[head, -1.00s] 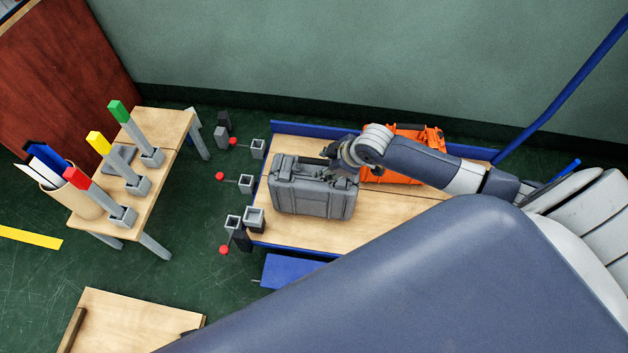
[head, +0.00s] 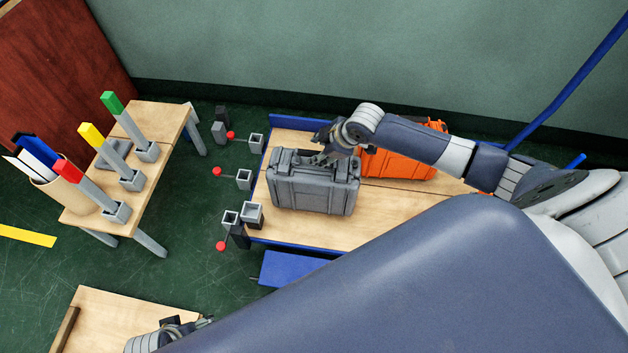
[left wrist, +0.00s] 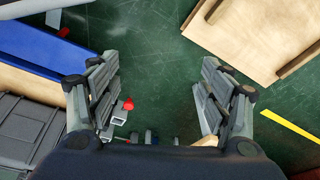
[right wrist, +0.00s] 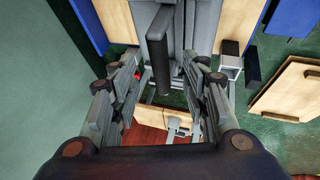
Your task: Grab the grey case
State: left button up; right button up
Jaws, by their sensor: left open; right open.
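The grey case (head: 312,188) stands on the wooden conveyor top, with its handle on its upper side. My right gripper (head: 326,142) is at the top of the case, near the handle. In the right wrist view the dark handle bar (right wrist: 160,62) of the case lies between the fingers of my right gripper (right wrist: 165,98), which are open and apart from each other. My left gripper (left wrist: 158,100) is open and empty, with green floor beneath it. The grey case (left wrist: 25,130) also shows at the left edge of the left wrist view.
An orange case (head: 400,163) lies right behind the grey case. Small grey square holders with red knobs (head: 217,171) stand left of the conveyor. A wooden table (head: 165,120) holds green-, yellow- and red-topped posts. Another wooden top (head: 95,310) is at lower left.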

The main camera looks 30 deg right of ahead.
aim_at(316, 153)
jog(key=b+x, duration=0.1)
jog(key=x, duration=0.3)
jog(key=shift+w+f, duration=0.1)
jog(key=shift+f, duration=0.1)
pick_arm(q)
jog(key=v, duration=0.2)
jog(key=w+v, duration=0.1)
jog(key=v, duration=0.2)
jog(key=shift+w+r, duration=0.1)
jog(key=shift+r, duration=0.3)
pick_arm(e)
grip_shut()
jog(key=shift+w+a+r, duration=0.1)
jog(key=shift+r, duration=0.05)
